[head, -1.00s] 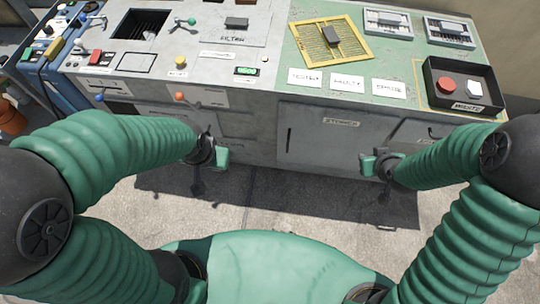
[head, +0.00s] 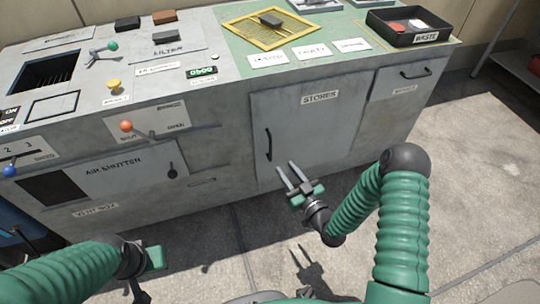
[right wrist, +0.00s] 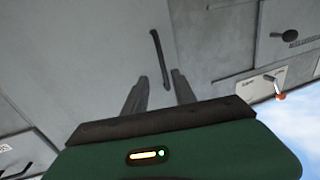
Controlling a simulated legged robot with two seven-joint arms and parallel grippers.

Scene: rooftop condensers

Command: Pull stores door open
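The stores door (head: 322,125) is a grey panel labelled "STORES" in the cabinet front, and it looks closed. Its dark vertical handle (head: 268,145) is near the door's left edge. It also shows in the right wrist view as a dark bar (right wrist: 160,58) beyond the fingertips. My right gripper (head: 287,172) is in front of the door, below and right of the handle. Its two fingers are apart, with nothing between them, and it appears not to touch the handle. My left gripper (head: 150,262) is low at the left, away from the door; its fingers are unclear.
The worktop carries a yellow-framed filter (head: 268,28), white label cards (head: 312,51) and a black waste tray (head: 405,32). Left of the door are an air shutter panel (head: 105,175) and an orange-knobbed lever (head: 127,126). Concrete floor (head: 470,160) is clear at the right.

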